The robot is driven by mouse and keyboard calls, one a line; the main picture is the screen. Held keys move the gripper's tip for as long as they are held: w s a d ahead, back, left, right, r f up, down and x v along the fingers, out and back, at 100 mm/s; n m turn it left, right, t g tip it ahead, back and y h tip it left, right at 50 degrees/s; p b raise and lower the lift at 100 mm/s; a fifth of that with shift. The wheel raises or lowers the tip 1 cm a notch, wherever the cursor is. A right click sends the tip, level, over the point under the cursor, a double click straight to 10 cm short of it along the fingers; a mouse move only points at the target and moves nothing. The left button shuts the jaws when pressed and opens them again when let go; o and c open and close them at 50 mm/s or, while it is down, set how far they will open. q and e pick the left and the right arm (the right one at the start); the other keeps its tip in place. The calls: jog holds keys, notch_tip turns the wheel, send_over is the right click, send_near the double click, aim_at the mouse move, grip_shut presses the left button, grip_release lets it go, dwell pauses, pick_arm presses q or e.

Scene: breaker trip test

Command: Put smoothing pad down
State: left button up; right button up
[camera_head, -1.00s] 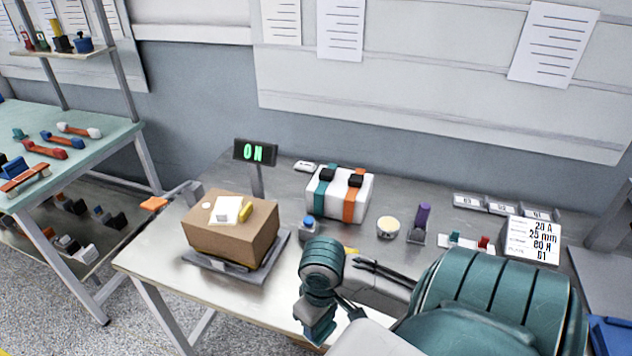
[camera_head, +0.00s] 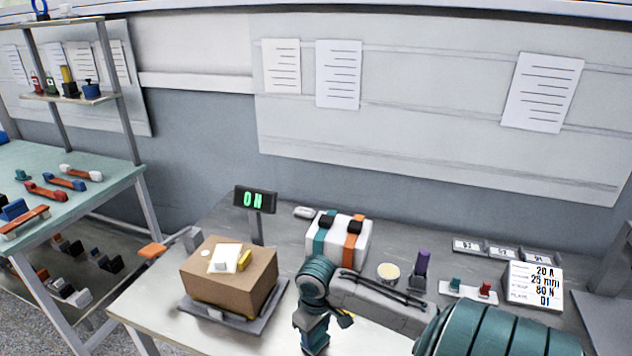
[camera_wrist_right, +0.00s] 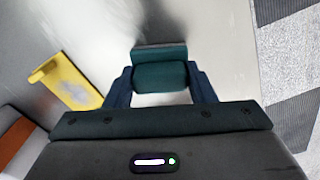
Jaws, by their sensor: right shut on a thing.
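My right gripper (camera_wrist_right: 160,85) is shut on a dark teal block with a flat plate at its far end, which I take to be the smoothing pad (camera_wrist_right: 160,73). In the right wrist view, the pad sits between the two blue fingers, over a grey metal surface. Any gap between pad and surface cannot be judged. In the head view, my right arm reaches in from the lower right and bends down at the front of the workbench (camera_head: 150,305); the pad cannot be made out there. My left gripper is not in view.
A white case with teal and orange straps (camera_head: 323,243) stands behind my arm. A round tin (camera_head: 388,273) and purple-handled tool (camera_head: 421,267) are right of it. A yellow piece (camera_wrist_right: 65,85) lies left of the pad.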

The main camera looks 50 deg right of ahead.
jog(key=shift+f, duration=0.2)
jog(key=o, duration=0.9)
notch_tip(320, 180, up, 12)
jog(key=shift+r+b, duration=0.15)
jog(key=shift+b, duration=0.2)
